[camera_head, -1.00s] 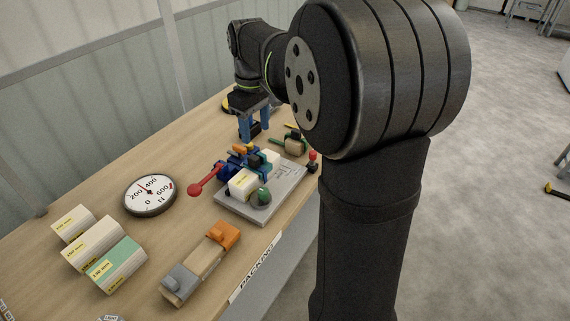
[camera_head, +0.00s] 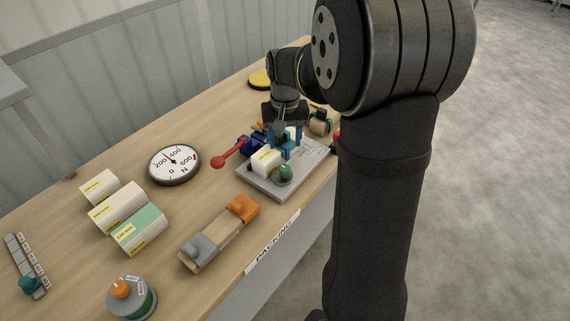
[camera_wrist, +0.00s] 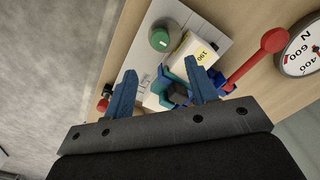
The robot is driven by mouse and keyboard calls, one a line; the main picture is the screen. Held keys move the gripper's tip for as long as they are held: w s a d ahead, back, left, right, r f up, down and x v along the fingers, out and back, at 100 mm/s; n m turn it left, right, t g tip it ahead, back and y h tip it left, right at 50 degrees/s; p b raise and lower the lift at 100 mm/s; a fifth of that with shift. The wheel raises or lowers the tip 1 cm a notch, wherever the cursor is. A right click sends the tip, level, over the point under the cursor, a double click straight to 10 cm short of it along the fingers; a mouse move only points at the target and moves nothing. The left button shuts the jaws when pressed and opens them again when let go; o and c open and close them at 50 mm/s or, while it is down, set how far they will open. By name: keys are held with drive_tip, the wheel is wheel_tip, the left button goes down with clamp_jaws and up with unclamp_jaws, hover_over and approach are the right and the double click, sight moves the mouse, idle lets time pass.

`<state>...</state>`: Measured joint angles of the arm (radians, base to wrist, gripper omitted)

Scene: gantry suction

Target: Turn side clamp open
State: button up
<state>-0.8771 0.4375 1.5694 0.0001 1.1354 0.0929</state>
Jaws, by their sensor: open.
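The clamp fixture sits on a light grey plate (camera_head: 262,188) near the table's right edge. A red-knobbed lever (camera_head: 226,158) sticks out from it to the left; it also shows in the wrist view (camera_wrist: 258,60). A white block (camera_head: 266,162) with a yellow label lies on the plate, next to a green round knob (camera_head: 285,172). Blue and teal clamp parts (camera_wrist: 172,92) lie between my fingers in the wrist view. My gripper (camera_head: 285,142) is over the fixture, its blue fingers (camera_wrist: 160,88) open and pointing down. Whether a finger touches the clamp cannot be told.
A dial gauge (camera_head: 174,165) stands left of the fixture. White and green boxes (camera_head: 126,212), a wooden piece with orange and grey ends (camera_head: 219,233), and a round orange-knobbed device (camera_head: 131,298) lie toward the front. A small red knob (camera_wrist: 103,104) is at the plate's far side.

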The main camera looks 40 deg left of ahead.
sight(285, 167)
wheel_tip(285, 167, down, 10)
drive_tip(key=shift+f, duration=0.1)
idle(0.4)
drive_tip(key=c, duration=1)
